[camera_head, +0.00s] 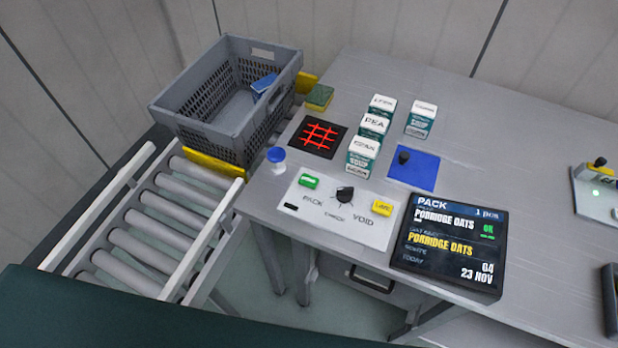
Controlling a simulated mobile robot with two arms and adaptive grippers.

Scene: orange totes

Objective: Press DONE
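A white control panel (325,218) lies flat on the grey table near its front left edge. It carries a green button (308,181) at its left, a black rotary knob (345,194) in the middle and a yellow button (382,208) at its right. A screen (450,243) right of the panel shows PACK, PORRIDGE OATS, a green OK and 23 NOV. Neither gripper is in view.
A grey crate (200,130) holding a blue item (263,84) stands by the roller conveyor (150,221). Several labelled boxes (373,124), a scanner plate (318,136), a blue-capped jar (277,160), a sponge (319,97) and a blue pad (420,172) are behind the panel.

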